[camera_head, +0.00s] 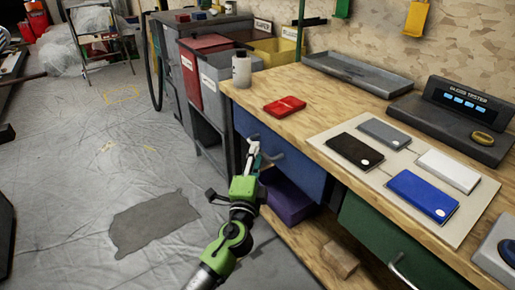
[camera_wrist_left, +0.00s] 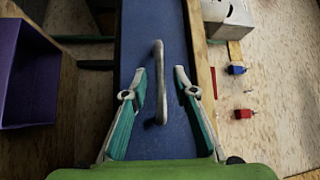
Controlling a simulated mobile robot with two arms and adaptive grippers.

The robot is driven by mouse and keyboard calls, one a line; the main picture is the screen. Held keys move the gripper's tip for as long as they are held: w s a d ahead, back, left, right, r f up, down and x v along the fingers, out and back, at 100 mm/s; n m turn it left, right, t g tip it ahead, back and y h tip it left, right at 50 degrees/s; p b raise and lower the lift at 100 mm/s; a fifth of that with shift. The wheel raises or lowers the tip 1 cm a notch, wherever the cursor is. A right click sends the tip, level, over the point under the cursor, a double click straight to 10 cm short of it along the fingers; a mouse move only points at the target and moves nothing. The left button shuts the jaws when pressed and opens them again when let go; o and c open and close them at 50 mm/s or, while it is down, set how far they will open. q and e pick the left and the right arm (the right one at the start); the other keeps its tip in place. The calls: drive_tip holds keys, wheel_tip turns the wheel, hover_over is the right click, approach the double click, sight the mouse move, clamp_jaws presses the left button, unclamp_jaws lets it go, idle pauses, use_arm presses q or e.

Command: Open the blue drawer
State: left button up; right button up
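The blue drawer (camera_head: 300,169) is under the wooden workbench, and its front looks flush with the bench edge. Its metal bar handle (camera_head: 273,158) sticks out from the front. My left gripper (camera_head: 255,153) is at the drawer front, close to the handle. In the left wrist view, the blue drawer front (camera_wrist_left: 178,145) fills the middle, and the handle (camera_wrist_left: 159,85) runs up between the two spread fingers of the left gripper (camera_wrist_left: 159,72). There is a gap on each side of the handle, so the gripper is open. My right gripper is not in view.
A purple bin (camera_head: 287,197) sits below the drawer, and a green drawer (camera_head: 385,240) is to its right. On the bench lie a red case (camera_head: 285,107) and a mat with several phone-like slabs (camera_head: 355,151). The sheeted floor (camera_head: 100,190) at left is mostly clear.

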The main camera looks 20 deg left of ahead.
use_arm(q)
drive_tip(key=shift+w+a+r, duration=0.1)
drive_tip(key=shift+w, duration=0.65)
drive_tip(key=shift+w+a+r, duration=0.1)
drive_tip(key=shift+w, duration=0.65)
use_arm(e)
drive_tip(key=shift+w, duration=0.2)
use_arm(q)
clamp_jaws()
drive_tip(key=shift+s+a+f, duration=0.1)
drive_tip(key=shift+a, duration=0.05)
